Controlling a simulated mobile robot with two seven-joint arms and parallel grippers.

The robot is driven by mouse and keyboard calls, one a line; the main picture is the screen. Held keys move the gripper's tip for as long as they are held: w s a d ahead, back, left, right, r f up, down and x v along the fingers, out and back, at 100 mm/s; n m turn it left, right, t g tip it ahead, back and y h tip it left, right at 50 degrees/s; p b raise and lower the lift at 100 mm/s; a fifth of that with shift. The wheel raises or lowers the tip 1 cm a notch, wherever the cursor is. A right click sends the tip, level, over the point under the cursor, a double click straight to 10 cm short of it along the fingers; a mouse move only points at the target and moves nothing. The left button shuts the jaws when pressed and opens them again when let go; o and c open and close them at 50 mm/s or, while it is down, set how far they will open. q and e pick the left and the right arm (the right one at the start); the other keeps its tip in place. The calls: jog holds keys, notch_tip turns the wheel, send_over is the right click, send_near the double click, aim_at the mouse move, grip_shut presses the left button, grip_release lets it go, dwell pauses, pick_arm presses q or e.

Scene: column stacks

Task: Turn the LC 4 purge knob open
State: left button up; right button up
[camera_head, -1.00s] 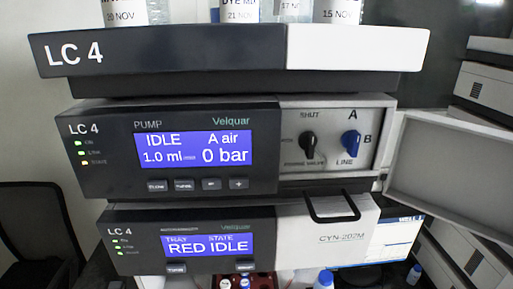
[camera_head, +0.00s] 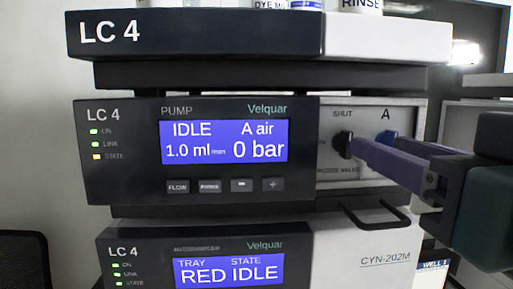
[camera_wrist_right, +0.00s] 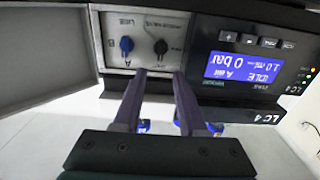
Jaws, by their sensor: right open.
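The LC 4 pump (camera_head: 205,185) has a recessed panel with a black purge knob (camera_head: 342,143) under the word SHUT. My right gripper partly hides the knob, so its exact angle is unclear. A blue knob (camera_head: 386,137) sits to its right under the letter A. My right gripper (camera_head: 372,144) has purple fingers reaching in from the right in front of the panel. In the upside-down wrist view, its fingers (camera_wrist_right: 160,73) are apart and empty. The black knob (camera_wrist_right: 160,47) shows beyond the gap between the tips, and the blue knob (camera_wrist_right: 126,45) lies left of it.
The panel's door (camera_wrist_right: 40,58) stands open beside the knobs. A tray module (camera_head: 400,40) with bottles on it is above the pump. Below is an autosampler (camera_head: 140,262) with a black handle (camera_head: 372,216). The pump screen (camera_head: 237,142) reads IDLE, A air, 0 bar.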

aim_at(351, 135)
jog(key=w+p, duration=0.2)
jog(key=w, duration=0.3)
jog(key=shift+w+a+r, duration=0.1)
jog(key=shift+w+r, duration=0.05)
jog(key=shift+w, duration=0.2)
pick_arm(q)
jog(key=shift+r+p, duration=0.4)
jog(key=shift+r, duration=1.55)
pick_arm(e)
jog(key=shift+w, duration=0.6)
pick_arm(q)
jog(key=shift+d, duration=0.1)
pick_arm(e)
jog(key=shift+c, duration=0.3)
grip_shut()
